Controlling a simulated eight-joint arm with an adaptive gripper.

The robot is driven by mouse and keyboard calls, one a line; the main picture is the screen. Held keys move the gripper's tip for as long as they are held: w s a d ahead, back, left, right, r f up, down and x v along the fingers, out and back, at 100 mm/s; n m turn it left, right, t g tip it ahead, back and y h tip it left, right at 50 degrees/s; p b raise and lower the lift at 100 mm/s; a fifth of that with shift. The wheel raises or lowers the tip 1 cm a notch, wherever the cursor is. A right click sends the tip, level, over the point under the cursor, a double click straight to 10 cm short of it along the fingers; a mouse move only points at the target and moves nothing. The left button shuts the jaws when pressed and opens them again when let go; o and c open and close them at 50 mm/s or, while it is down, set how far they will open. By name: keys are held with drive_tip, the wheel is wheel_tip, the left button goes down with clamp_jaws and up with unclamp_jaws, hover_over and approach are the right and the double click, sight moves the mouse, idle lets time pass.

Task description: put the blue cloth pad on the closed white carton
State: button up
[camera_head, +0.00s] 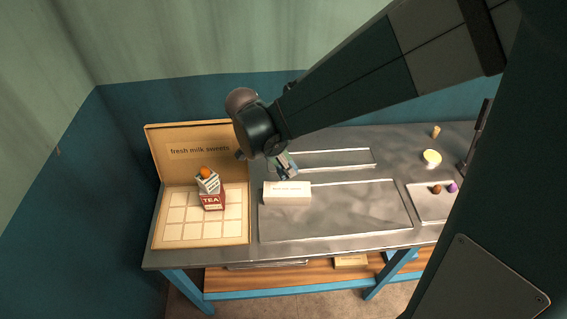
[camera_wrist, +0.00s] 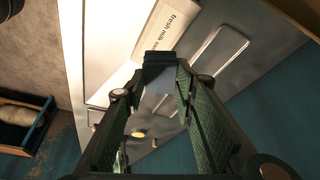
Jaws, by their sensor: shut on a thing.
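The closed white carton (camera_head: 287,198) lies on the steel counter, just below my gripper in the head view. My gripper (camera_head: 289,174) is above the carton's back edge. In the wrist view its green-padded fingers (camera_wrist: 160,84) are shut on the blue cloth pad (camera_wrist: 160,76), which shows pale blue between the dark fingertips. In the head view the pad is small and mostly hidden by the fingers. The pad looks apart from the carton, but the exact gap is hard to tell.
At left stands an open sweets box (camera_head: 160,228) with a raised lid; a red tea box (camera_head: 212,201), a small white carton (camera_head: 207,184) and an orange ball (camera_head: 206,172) are stacked in it. The tray area right of the carton is clear.

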sight(279, 173)
drive_tip(key=shift+f, duration=2.2)
drive_tip(key=shift+f+b, duration=0.3)
drive_tip(key=shift+f, duration=1.75)
drive_tip(key=shift+f, duration=0.2)
drive_tip(key=o, duration=0.9)
drive_tip(key=shift+r, duration=0.15)
drive_tip(key=shift+r, duration=0.1)
drive_tip(key=shift+p+v, duration=0.45)
drive_tip(key=shift+v, duration=5.5)
